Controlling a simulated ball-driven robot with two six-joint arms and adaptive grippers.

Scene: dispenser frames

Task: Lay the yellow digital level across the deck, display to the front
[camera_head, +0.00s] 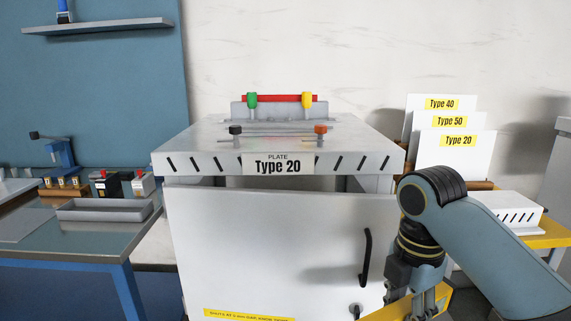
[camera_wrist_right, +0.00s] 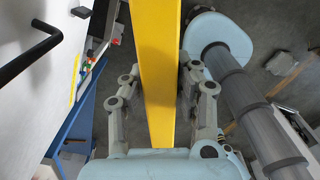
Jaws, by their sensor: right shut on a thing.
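The yellow level (camera_wrist_right: 158,60) is a long yellow bar running up the middle of the right wrist view. My right gripper (camera_wrist_right: 160,112) is shut on it, with one finger on each side. In the head view only parts of the level (camera_head: 392,310) show, low at the right, and no display is visible. There my right gripper (camera_head: 426,304) points down in front of the cabinet's right side, below the deck. The deck (camera_head: 195,138) is the flat grey-white top of the cabinet, with a "PLATE Type 20" label (camera_head: 278,164) on its slotted front edge. My left gripper is not in view.
On the deck stand a rod with black and orange knobs (camera_head: 278,137) and a red bar with green and yellow clamps (camera_head: 280,98). The cabinet door (camera_head: 270,235) has a black handle (camera_head: 366,257). Type cards (camera_head: 455,155) stand right; a bench (camera_head: 90,240) is left.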

